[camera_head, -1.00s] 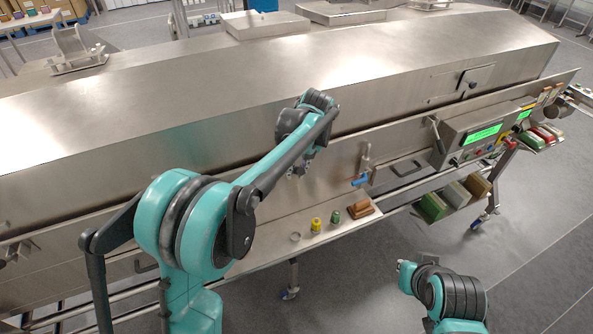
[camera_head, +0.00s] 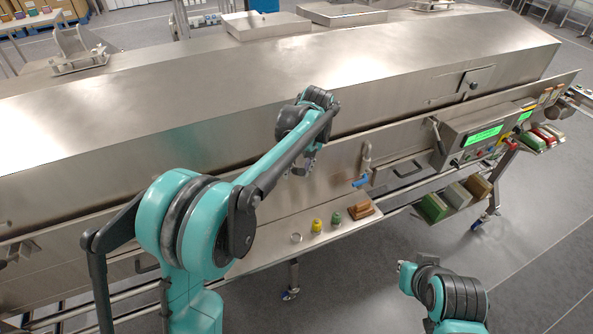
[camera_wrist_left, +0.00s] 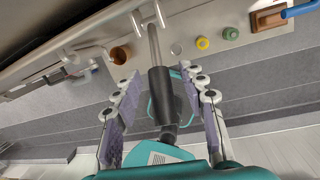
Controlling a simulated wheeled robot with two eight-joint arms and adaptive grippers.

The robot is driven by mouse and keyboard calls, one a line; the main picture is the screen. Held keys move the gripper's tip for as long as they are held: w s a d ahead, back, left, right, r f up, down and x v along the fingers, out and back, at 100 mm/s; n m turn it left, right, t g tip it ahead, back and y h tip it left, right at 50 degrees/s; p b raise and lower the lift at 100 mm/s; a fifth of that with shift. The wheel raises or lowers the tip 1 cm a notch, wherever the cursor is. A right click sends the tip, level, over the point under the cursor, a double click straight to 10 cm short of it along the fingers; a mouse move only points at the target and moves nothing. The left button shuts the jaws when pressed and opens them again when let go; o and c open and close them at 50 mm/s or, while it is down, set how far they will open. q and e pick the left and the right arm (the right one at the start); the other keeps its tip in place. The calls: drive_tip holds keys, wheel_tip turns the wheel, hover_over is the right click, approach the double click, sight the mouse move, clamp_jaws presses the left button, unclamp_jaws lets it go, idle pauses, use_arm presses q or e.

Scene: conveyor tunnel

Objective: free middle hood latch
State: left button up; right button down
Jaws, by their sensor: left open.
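My left gripper (camera_head: 303,168) is at the front of the steel hood, above the ledge, partly hidden by its own wrist. In the left wrist view its fingers (camera_wrist_left: 160,100) are spread wide. A steel rod with a dark sleeve (camera_wrist_left: 160,90) shows between them; it looks like the middle hood latch's lever, but I cannot tell for sure or see contact. In the head view my left arm hides this spot. My right arm's end (camera_head: 405,268) is at the lower right, away from the machine; its jaws are too small to make out.
The ledge holds a yellow piece (camera_head: 317,226), a green piece (camera_head: 336,218) and a brown block (camera_head: 361,209). A blue-handled valve (camera_head: 361,181) hangs right of my gripper. The control box (camera_head: 478,134) is farther right. Open floor lies in front.

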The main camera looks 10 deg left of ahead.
use_arm(q)
drive_tip(key=v, duration=1.1)
drive_tip(key=shift+r, duration=0.15)
